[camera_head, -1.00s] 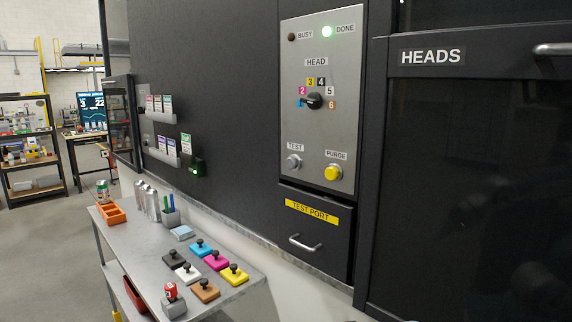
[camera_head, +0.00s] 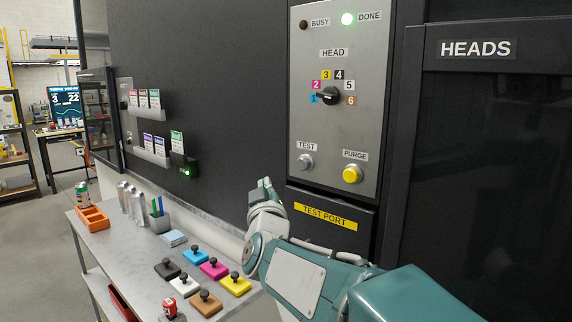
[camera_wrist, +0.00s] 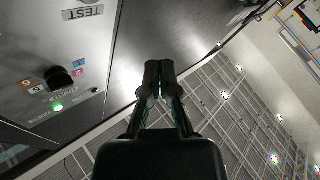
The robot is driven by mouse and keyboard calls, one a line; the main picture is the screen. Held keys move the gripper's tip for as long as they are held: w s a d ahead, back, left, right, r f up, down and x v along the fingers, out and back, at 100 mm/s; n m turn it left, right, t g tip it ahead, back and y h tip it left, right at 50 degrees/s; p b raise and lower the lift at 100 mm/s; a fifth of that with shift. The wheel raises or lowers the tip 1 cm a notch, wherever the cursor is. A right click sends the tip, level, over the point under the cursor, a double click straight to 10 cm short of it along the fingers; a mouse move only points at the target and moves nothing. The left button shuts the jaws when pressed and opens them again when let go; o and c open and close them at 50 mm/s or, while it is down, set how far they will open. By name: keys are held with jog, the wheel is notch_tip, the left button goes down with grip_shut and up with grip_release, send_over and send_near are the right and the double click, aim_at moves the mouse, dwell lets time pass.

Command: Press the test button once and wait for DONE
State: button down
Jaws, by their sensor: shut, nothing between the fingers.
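The grey TEST button (camera_head: 305,162) is on the steel control panel (camera_head: 340,130), below its TEST label (camera_head: 307,146). The green DONE lamp (camera_head: 347,19) is lit and the BUSY lamp (camera_head: 304,25) is dark. The lit lamp (camera_wrist: 58,107) also shows in the wrist view, upside down. My gripper (camera_head: 264,184) is left of and a little below the TEST button, apart from it. In the wrist view my gripper (camera_wrist: 158,68) has its fingers together and empty, to the right of the TEST label (camera_wrist: 82,13).
The yellow PURGE button (camera_head: 352,174) is right of TEST. The black HEAD knob (camera_head: 327,96) is above. The TEST PORT drawer (camera_head: 327,216) is below, partly behind my arm. A steel table (camera_head: 112,246) with stamp pads stands at lower left.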

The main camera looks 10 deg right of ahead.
aim_at(303, 164)
jog(key=shift+w+d+r+t+h, duration=0.3)
jog(key=shift+w+d+r+h, duration=0.1)
jog(key=shift+w+h, duration=0.3)
jog(key=shift+w+d, duration=0.85)
jog(key=shift+d, duration=0.25)
jog(key=shift+w+d, duration=0.9)
jog(key=shift+d, duration=0.25)
jog(key=shift+w+d, duration=0.85)
jog(key=shift+d, duration=0.25)
jog(key=shift+d, duration=0.1)
jog(key=shift+w+d, duration=0.2)
jog(key=shift+d, duration=0.1)
